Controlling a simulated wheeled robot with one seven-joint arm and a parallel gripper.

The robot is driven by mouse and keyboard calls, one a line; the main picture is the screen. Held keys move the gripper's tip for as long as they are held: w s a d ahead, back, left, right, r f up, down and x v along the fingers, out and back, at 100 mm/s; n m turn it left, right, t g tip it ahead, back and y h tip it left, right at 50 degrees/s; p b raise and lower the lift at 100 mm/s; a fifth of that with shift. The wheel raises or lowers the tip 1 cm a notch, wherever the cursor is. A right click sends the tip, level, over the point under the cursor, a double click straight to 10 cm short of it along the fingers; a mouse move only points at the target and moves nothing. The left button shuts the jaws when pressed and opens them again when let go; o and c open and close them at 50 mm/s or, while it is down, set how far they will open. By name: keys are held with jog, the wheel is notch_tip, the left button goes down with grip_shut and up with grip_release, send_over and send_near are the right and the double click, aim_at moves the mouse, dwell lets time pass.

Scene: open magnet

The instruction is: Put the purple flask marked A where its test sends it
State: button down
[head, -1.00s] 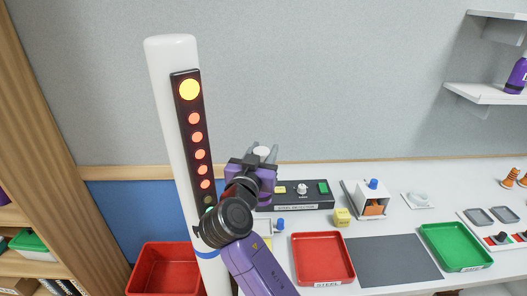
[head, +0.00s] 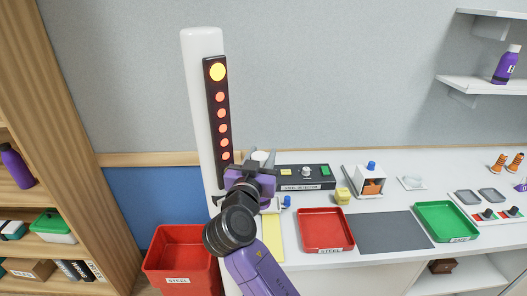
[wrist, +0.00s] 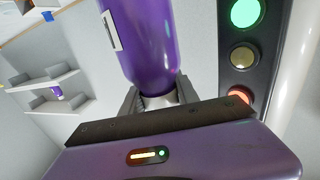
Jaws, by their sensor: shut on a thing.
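In the wrist view my gripper (wrist: 160,98) is shut on the white neck or cap of a purple flask (wrist: 145,45). Its body stretches away past the fingertips. A white label shows at its edge, but its mark cannot be read. In the head view my gripper (head: 262,158) is in front of the lower part of a white post, and only a pale bit shows between the fingers. A box labelled STEEL DETECTOR (head: 318,184) stands on the bench just right of it. A red tray (head: 324,249) labelled STEEL and a green tray (head: 446,238) lie farther right.
The white post (head: 200,90) carries a light panel (head: 209,75) close to my gripper. A red STEEL bin (head: 160,268) stands low at left. Other purple flasks are on the right wall shelf (head: 506,68) and left shelving (head: 17,168). A grey mat (head: 394,232) is bare.

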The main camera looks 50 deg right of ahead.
jog(key=shift+a+f+n+t, duration=0.4)
jog(key=shift+a+f+t, duration=0.15)
jog(key=shift+a, duration=0.1)
jog(key=a+f+n+t+y, duration=0.5)
jog(key=a+f+y, duration=0.3)
jog(key=f, duration=0.5)
jog(key=a+f+n+t+y, duration=0.5)
jog(key=a+f+n+y, duration=0.2)
jog(key=a+f, duration=0.5)
jog(key=shift+a+f+n+y, duration=0.3)
jog(key=shift+f+n+y, duration=0.1)
jog(key=shift+y, duration=0.4)
jog(key=shift+w, duration=0.15)
